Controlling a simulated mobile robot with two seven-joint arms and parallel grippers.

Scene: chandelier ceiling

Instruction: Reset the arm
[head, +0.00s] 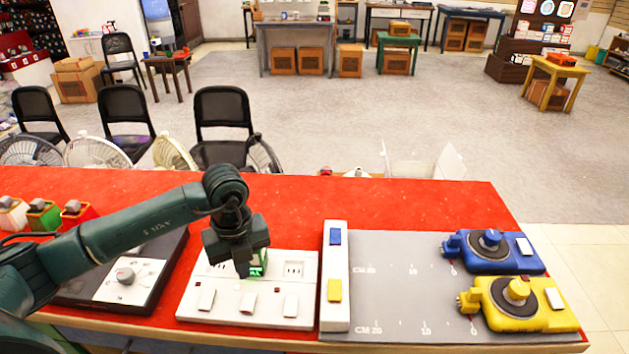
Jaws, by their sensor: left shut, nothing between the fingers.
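My left arm reaches in from the left over the red table (420,208). My left gripper (243,272) points down just above a white switch panel (272,317) and covers part of it. Its fingers are together and hold nothing. A small green-lit part of the panel (257,265) shows beside the fingers. The panel has several white rocker switches along its front and socket slots behind. I cannot tell whether the fingertips touch the panel. My right gripper is not in view.
A black device with a white knob plate (125,280) lies left of the panel. A white strip with blue and yellow buttons (335,265) and a grey scaled mat (395,285) lie right. Blue (490,252) and yellow (517,303) devices sit on the mat. Chairs and fans stand behind the table.

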